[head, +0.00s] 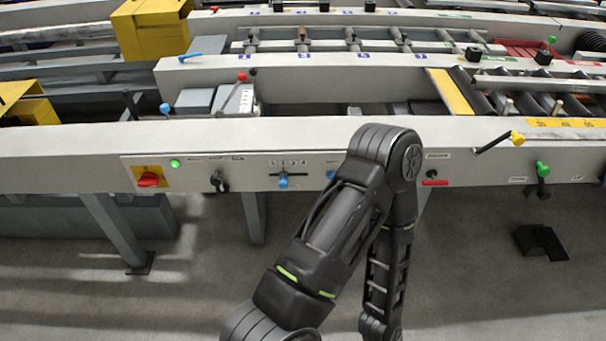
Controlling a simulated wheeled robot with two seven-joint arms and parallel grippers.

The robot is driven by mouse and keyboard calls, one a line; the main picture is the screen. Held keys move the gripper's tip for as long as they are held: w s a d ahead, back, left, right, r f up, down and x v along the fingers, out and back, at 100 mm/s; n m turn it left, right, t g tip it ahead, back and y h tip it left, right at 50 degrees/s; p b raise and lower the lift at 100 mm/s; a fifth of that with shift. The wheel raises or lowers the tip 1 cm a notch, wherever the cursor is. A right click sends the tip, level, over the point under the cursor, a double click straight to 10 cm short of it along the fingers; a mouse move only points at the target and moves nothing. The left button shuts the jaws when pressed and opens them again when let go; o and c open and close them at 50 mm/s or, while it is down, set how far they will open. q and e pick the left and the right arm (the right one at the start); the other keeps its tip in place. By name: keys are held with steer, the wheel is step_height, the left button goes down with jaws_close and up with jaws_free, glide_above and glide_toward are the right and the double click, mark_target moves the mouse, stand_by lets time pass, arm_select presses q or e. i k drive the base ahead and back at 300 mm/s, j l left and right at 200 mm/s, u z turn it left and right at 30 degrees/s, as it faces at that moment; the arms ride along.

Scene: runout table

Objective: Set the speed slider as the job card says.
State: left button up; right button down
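A slider with a blue knob (283,182) sits on the front panel of the grey beam, left of my arm. Its dark slot (300,174) runs sideways, with small marks above it that are too small to read surely. The knob hangs at the left-middle of the slot. A second blue knob (330,174) is partly hidden behind my arm. I cannot tell which of them is the speed slider. No job card can be made out for certain. One dark arm of mine rises to an elbow in front of the panel and folds down; no gripper shows.
On the panel are a red switch on a yellow plate (149,178), a lit green lamp (175,163), a black knob (217,181) and a red handle (434,182). Yellow-tipped (517,138) and green-tipped (543,168) levers stick out at right. A black pedal (540,242) lies on the floor.

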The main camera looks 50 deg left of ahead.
mark_target(283, 183)
steer(key=u, duration=2)
